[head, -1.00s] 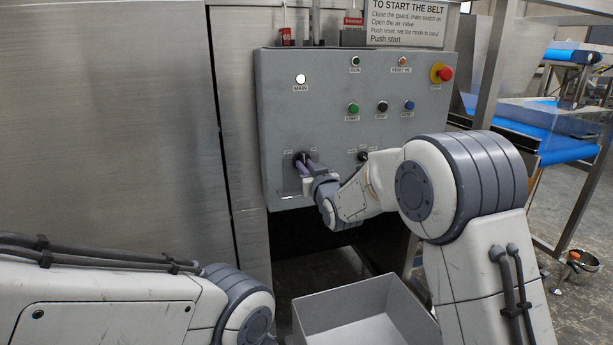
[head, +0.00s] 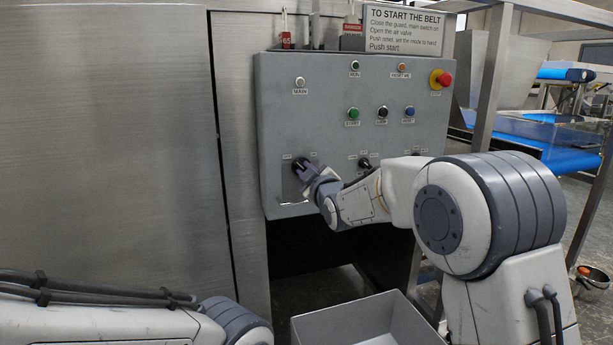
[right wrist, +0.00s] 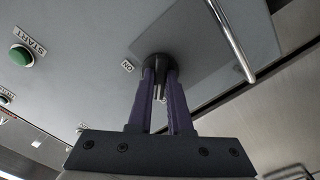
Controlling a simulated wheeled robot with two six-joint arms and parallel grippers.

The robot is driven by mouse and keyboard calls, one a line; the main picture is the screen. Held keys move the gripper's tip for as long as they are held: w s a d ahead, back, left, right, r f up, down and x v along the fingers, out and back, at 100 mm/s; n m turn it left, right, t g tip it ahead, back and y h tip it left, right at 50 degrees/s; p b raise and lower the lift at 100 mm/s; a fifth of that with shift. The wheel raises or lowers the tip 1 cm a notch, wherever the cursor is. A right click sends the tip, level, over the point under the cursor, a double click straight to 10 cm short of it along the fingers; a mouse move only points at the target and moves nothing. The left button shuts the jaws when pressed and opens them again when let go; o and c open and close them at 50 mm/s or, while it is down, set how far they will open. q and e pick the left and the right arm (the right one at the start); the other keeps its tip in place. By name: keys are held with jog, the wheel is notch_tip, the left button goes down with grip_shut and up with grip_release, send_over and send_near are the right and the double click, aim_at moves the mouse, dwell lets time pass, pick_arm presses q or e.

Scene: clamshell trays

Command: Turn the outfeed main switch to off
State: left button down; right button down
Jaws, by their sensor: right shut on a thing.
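The outfeed main switch is a black rotary knob (right wrist: 158,66) at the lower left of the grey control panel (head: 340,120). It sits on a plate with small labels above it. An ON label (right wrist: 127,66) shows beside the knob in the right wrist view. My right gripper (right wrist: 161,78) has its two purple fingers shut on the knob. In the head view the right gripper (head: 306,172) partly hides the switch. The MAIN lamp (head: 300,82) above looks dull grey. My left arm shows at the lower left; its gripper is out of view.
Several buttons and a red emergency stop (head: 440,78) are on the panel. Another black selector (head: 365,163) is close to the right of my gripper. A metal handle (right wrist: 230,40) runs beside the knob. An open grey bin (head: 350,322) stands below.

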dwell(0.3)
jog(key=c, duration=0.8)
grip_release()
jog(key=shift+c, duration=0.2)
jog(key=shift+s, duration=0.1)
jog(key=v, duration=1)
jog(key=shift+s+d, duration=0.1)
jog(key=shift+s, duration=0.05)
